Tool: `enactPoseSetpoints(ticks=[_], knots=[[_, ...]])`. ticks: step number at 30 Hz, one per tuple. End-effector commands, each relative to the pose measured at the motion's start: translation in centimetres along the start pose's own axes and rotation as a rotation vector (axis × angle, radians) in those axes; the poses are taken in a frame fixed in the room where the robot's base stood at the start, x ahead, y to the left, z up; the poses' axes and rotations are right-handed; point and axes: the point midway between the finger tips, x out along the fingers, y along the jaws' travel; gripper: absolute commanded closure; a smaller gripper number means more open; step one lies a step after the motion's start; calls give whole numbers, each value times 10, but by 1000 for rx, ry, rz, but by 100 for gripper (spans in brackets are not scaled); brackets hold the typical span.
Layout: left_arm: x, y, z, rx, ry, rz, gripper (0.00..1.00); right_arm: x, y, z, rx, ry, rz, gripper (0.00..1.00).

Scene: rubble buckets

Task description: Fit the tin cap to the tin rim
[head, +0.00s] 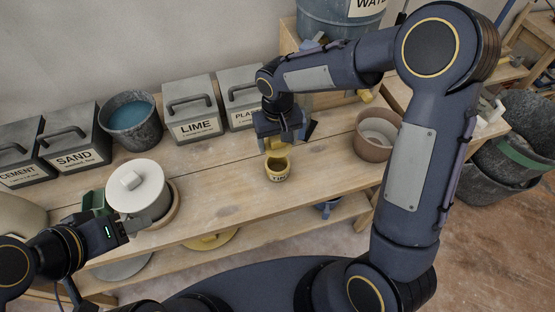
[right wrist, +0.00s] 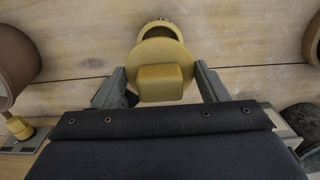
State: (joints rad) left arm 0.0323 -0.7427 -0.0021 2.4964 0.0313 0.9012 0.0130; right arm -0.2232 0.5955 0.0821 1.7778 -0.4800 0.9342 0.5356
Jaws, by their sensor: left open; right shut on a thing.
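The yellow tin (head: 278,173), with dark lettering on its front, stands upright on the bench with its opening showing. My right gripper (head: 280,143) is shut on the block handle of the yellow tin cap (head: 270,146), just behind and above the tin in the head view. In the right wrist view the round cap (right wrist: 160,52) sits between the fingers and overlaps part of the tin (right wrist: 158,28). The rim is partly uncovered, and I cannot tell whether the cap touches it. My left gripper (head: 128,213) is open beside the white lidded pot.
The white lidded pot (head: 148,197) stands at the left front of the bench (head: 225,200). A bucket of blue water (head: 130,120) and labelled boxes, including lime (head: 192,115), line the back. A brown pot (head: 377,135) stands right of the tin. The bench around the tin is clear.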

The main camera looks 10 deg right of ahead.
Motion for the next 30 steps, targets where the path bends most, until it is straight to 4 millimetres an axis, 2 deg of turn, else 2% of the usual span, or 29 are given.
enactPoseSetpoints(ticks=[30], knots=[[22, -10, 11, 0, 0, 0, 50, 31, 0, 0, -1, 0, 0, 56]])
